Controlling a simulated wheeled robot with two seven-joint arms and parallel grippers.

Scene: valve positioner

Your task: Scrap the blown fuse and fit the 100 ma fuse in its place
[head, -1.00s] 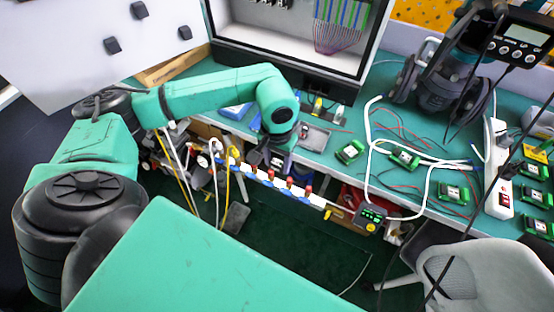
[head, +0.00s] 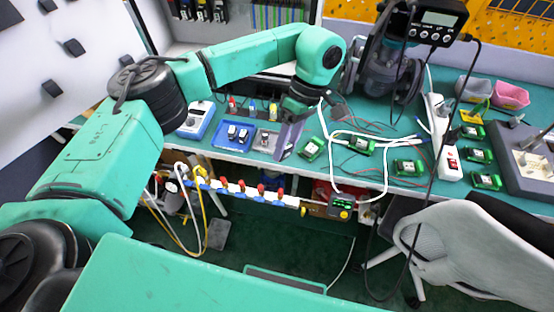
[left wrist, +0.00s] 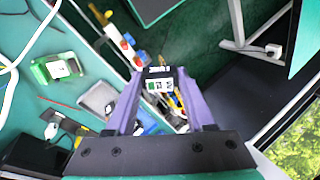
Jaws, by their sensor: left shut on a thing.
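My left gripper (head: 284,148) is shut on a small black block with a white label; the block (left wrist: 158,84) shows between the purple fingers in the left wrist view. I cannot tell which fuse it is, as the label is too small to read. In the head view the gripper is over the bench's front edge, just right of a grey tray (head: 262,149). Left of that tray a blue tray (head: 219,140) holds small dark blocks. Green-based modules (head: 312,149) lie to the gripper's right. My right gripper is not in view.
The open cabinet (head: 315,30) stands behind the bench. White cables (head: 388,180) and a white power strip (head: 440,140) lie on the right. A rail with red and blue parts (head: 240,190) runs below the front edge. A chair (head: 450,235) stands front right.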

